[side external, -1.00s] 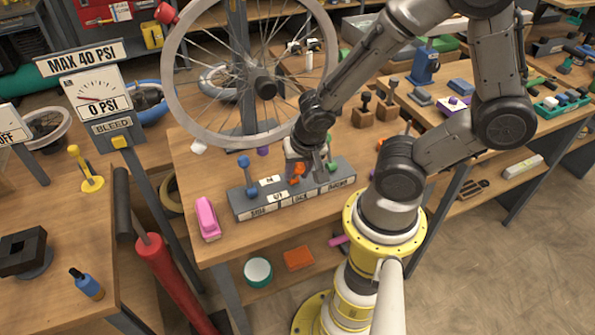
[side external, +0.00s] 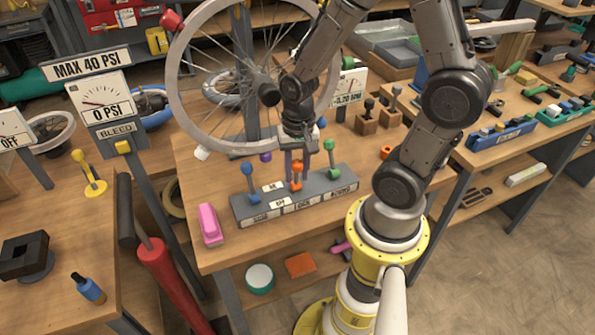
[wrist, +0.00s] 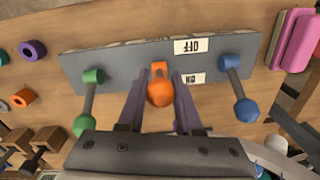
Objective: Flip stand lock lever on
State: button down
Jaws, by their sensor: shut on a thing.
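The orange lever (side external: 297,172) stands in the middle of a grey lever block (side external: 240,210), over the LOCK label (side external: 303,203). In the wrist view the orange lever (wrist: 160,92) lies between the two fingers of my gripper (wrist: 158,88). My gripper (side external: 297,168) is shut on it, pointing down from above. The OFF label (wrist: 190,46) and ON label (wrist: 193,78) lie beside the lever; its knob hangs toward the ON side in this view. The fingers partly hide the lever in the side view.
A blue lever (side external: 248,180) and a green lever (side external: 332,158) flank the orange one on the same block. A bicycle wheel (side external: 174,75) stands behind, near my wrist. A pink block (side external: 209,224) lies left of the lever block.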

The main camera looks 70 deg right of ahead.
jog(key=c, duration=0.6)
grip_release()
notch_tip(320, 180, up, 14)
jog(key=shift+s+d+f, duration=0.1)
jog(key=shift+s, duration=0.05)
dwell(0.3)
